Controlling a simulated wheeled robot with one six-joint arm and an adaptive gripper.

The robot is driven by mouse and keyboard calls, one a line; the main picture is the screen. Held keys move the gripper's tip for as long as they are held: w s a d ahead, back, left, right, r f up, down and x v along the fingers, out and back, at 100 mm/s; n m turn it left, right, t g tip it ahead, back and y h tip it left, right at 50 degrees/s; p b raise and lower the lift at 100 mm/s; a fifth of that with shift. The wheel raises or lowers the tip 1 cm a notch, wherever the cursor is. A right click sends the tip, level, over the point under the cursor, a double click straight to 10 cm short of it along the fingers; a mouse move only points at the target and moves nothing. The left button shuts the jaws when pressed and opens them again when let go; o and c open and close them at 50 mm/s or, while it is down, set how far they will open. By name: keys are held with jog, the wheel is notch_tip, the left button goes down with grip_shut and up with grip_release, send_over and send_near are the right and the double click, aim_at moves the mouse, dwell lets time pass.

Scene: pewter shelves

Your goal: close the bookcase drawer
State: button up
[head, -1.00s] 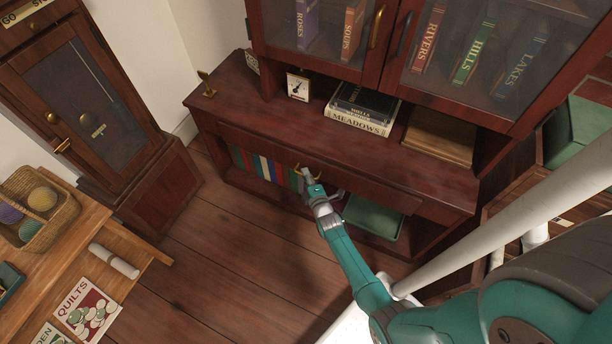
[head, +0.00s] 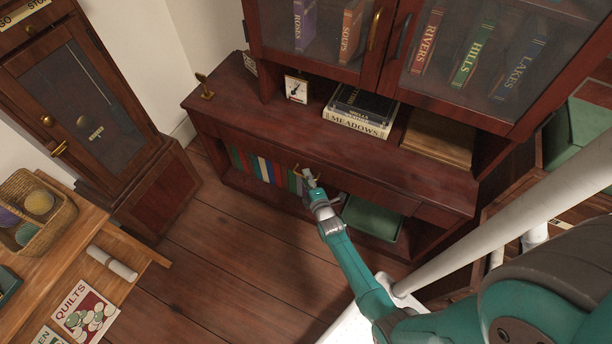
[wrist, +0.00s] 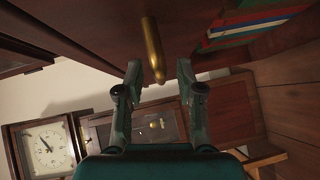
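The bookcase drawer (head: 362,187) is a wide dark red wood front under the counter of the bookcase (head: 240,103). Its front looks nearly flush with the bookcase; any small gap is hard to judge. A curved brass handle (head: 297,170) sits on it and also shows in the wrist view (wrist: 153,48). My gripper (head: 309,176) is at the drawer front, beside the handle. In the wrist view my gripper (wrist: 159,72) has its two fingers apart, with the handle's end near the gap between them. Contact with the drawer cannot be told.
Books stand on the shelf (head: 262,168) below the drawer, with a green box (head: 372,217) to their right. A longcase clock (head: 95,125) stands at left. A wooden table (head: 75,235) with a basket (head: 37,210) is at lower left. Floor (head: 215,235) between is clear.

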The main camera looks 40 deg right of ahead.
jog(key=v, duration=1)
jog(key=shift+s+a, duration=0.15)
jog(key=shift+s, duration=0.05)
jog(key=s+a+r+m+y, duration=0.25)
jog(key=s+a+r, duration=0.25)
jog(key=s+a, duration=0.25)
jog(key=s+a+r+m+y, duration=0.1)
jog(key=s+a+r+m, duration=0.25)
jog(key=s+a, duration=0.4)
jog(key=s+a+r+m+y, duration=0.1)
jog(key=s+a+r+m, duration=0.1)
jog(key=s+r, duration=0.4)
jog(key=s+a+r+m+y, duration=0.2)
jog(key=s+r, duration=0.5)
jog(key=r, duration=0.8)
jog(key=shift+s+r+m, duration=0.3)
jog(key=shift+m, duration=0.5)
